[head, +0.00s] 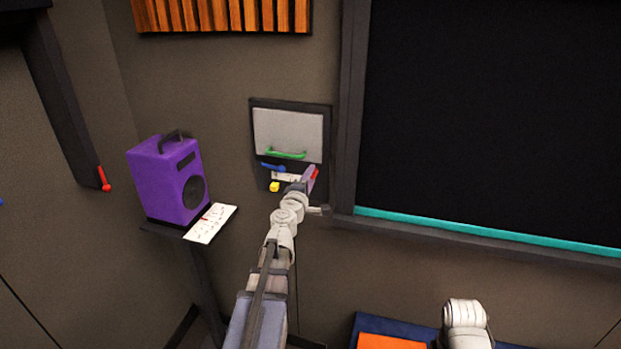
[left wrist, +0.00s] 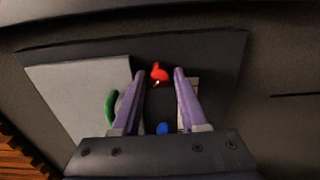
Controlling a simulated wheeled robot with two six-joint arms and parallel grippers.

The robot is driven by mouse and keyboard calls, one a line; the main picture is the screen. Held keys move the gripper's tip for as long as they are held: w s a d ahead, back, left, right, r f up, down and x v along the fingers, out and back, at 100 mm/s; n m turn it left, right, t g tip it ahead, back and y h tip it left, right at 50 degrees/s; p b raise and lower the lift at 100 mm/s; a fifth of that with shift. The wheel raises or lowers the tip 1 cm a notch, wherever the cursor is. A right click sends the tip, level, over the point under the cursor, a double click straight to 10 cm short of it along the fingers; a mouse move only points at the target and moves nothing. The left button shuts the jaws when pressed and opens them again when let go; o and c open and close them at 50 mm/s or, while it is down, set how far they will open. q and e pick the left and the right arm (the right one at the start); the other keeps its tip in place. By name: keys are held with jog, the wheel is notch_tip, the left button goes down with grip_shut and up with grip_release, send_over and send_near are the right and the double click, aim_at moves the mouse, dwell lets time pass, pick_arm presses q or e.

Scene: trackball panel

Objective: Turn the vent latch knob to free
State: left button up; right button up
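A dark wall panel (head: 288,104) holds a light grey flap (head: 288,130) with a green handle (head: 285,154). Below the flap are a blue knob (head: 272,167), a yellow piece (head: 275,187) and a red knob (head: 316,174). No readable label shows which is the vent latch knob. My left gripper (head: 308,178), with purple fingers, is at the panel's lower right and partly hides the red knob. In the left wrist view, the fingers are apart, with the red knob (left wrist: 159,73) between their tips and a gap on each side.
A purple speaker (head: 168,182) and a white sheet (head: 211,223) rest on a stand left of the panel. A large dark framed board (head: 490,110) with a teal ledge (head: 480,234) is to the right. An orange block (head: 392,342) lies below.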

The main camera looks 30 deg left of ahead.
pick_arm(q)
jog(key=shift+o, duration=1.3)
